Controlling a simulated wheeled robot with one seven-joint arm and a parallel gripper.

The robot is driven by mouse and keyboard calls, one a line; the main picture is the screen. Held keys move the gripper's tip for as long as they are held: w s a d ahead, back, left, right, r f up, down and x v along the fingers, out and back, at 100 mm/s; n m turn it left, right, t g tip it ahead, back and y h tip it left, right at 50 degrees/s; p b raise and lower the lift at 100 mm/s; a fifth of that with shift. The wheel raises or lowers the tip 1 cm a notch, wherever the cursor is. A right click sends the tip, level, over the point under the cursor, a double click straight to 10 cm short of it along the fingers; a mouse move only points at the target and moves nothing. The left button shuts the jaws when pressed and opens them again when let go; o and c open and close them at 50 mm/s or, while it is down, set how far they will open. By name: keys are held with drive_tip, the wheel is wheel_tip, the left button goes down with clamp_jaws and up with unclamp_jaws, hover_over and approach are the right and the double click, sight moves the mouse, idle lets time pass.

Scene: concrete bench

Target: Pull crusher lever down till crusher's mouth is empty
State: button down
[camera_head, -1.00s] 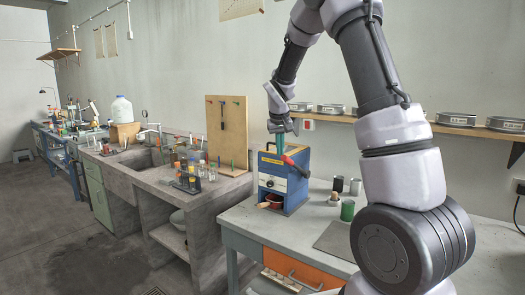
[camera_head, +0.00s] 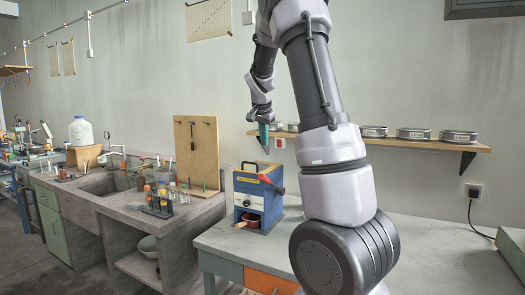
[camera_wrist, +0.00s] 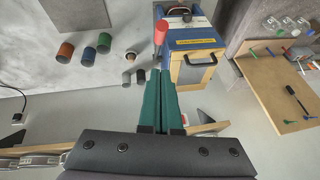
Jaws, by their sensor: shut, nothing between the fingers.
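The crusher (camera_head: 246,199) is a blue box with pale panels and a yellow label, standing on the bench at the left of my arm. The red lever end also shows in the wrist view (camera_wrist: 160,32), beyond my fingertips. My gripper (camera_head: 264,146) has green fingers pointing down, above the crusher and apart from the lever. In the wrist view my fingers (camera_wrist: 161,74) are together and empty. A red bowl (camera_head: 250,218) sits in the crusher's low front opening. I cannot see into the mouth.
Red (camera_wrist: 65,52), blue (camera_wrist: 89,55) and green (camera_wrist: 104,43) cylinders stand on the bench beside the crusher. A wall shelf with round tins (camera_head: 413,133) runs behind my arm. A wooden tool board (camera_head: 190,150) and bottles stand on the left counter.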

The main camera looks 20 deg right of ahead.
hover_over(264, 176)
drive_tip(key=d, duration=0.1)
wheel_tip(264, 176, down, 8)
drive_tip(key=shift+s+a+f, duration=0.1)
drive_tip(key=shift+a+f, duration=0.25)
drive_tip(key=shift+f, duration=0.25)
drive_tip(key=shift+a+f, duration=0.3)
drive_tip(key=shift+f, duration=0.25)
drive_tip(key=shift+a+f, duration=0.1)
drive_tip(key=shift+f, duration=0.2)
drive_tip(key=shift+a+f, duration=0.1)
drive_tip(key=shift+f, duration=0.15)
